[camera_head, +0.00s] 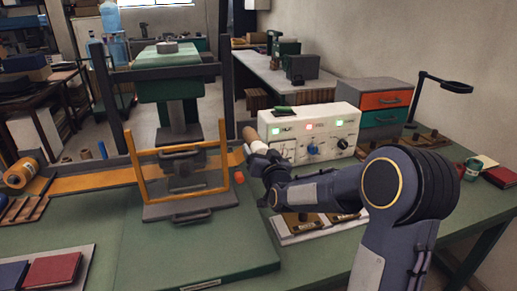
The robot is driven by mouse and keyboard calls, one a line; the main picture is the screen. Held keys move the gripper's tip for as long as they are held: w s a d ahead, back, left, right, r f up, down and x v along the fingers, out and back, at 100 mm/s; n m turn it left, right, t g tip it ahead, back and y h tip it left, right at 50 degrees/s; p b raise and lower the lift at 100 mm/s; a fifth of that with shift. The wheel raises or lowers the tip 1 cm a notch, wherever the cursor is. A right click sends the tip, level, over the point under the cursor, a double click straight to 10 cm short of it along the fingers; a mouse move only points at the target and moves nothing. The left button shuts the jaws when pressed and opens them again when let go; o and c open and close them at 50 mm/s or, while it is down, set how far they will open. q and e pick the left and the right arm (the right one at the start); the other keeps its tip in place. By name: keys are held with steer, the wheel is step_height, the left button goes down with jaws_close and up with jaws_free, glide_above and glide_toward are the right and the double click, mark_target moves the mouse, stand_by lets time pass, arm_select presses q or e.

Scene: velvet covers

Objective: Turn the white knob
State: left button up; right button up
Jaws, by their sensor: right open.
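A white control box (300,118) stands on the green bench, its front panel facing me with lit green and red displays. My right arm comes in from the right and crosses in front of the box's lower part. My right gripper (251,146) is at the box's left end, apart from the pale knob. It is open; its fingers are small and partly hidden. My left gripper is out of view.
A yellow frame (183,168) stands on the bench left of my right gripper. A brown cylinder (250,134) is close to the gripper. A grey drawer cabinet (384,93) stands right of the box. A black lamp (446,85) is farther right. The bench's front middle is clear.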

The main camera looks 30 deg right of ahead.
steer(key=shift+x, duration=0.8)
steer(key=c, duration=1)
steer(key=shift+o, duration=0.2)
steer(key=shift+f+n+b, duration=0.1)
steer(key=shift+n+b, duration=0.75)
steer(key=shift+n, duration=0.05)
steer(key=n+b, duration=0.1)
steer(key=n, duration=0.1)
steer(key=shift+a+n, duration=0.1)
steer(key=shift+n, duration=0.2)
steer(key=n+b, duration=0.1)
steer(key=n, duration=0.2)
steer(key=shift+n, duration=0.3)
steer(key=shift+a+n, duration=0.1)
steer(key=shift+n, duration=1.7)
